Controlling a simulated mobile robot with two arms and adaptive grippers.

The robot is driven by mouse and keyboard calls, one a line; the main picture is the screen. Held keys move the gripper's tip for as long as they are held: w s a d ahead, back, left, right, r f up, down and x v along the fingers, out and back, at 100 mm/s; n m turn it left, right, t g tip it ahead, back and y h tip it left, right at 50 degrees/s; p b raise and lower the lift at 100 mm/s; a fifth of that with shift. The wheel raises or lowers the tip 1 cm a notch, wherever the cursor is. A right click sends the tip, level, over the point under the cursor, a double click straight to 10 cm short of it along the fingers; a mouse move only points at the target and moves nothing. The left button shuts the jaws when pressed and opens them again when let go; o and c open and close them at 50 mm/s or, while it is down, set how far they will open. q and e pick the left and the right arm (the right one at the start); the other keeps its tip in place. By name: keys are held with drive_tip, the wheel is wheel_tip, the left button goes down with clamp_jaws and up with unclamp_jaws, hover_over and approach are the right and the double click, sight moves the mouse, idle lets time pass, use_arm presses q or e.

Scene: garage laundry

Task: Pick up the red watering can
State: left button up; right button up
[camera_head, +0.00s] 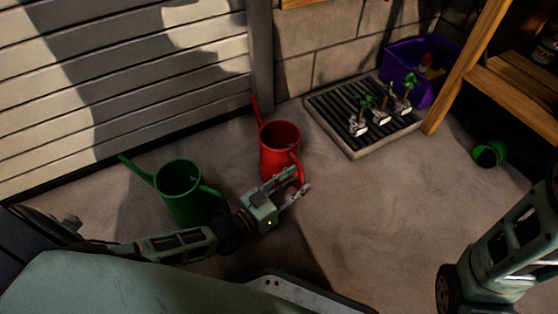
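The red watering can (279,150) stands upright on the floor near the base of the wall. Its spout points up and to the left, and its handle is on the near right side. My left gripper (298,182) is at the near side of the can, close to the handle. Its two fingers look apart, with the lower part of the handle near or between them. I cannot tell whether they touch it. My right arm (500,250) shows at the right edge, but its gripper is out of view.
A green watering can (178,192) stands left of the red one, close behind my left arm. A slatted tray (343,140) with several small potted plants lies to the right. A purple crate (433,92), a wooden shelf (480,68) and a green pot (489,153) are farther right.

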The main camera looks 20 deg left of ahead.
use_arm(q)
drive_tip(key=shift+w+d, duration=0.1)
drive_tip(key=shift+w, duration=0.1)
drive_tip(key=shift+c, duration=0.6)
clamp_jaws()
drive_tip(key=shift+w+r, duration=0.1)
drive_tip(key=shift+r, duration=0.1)
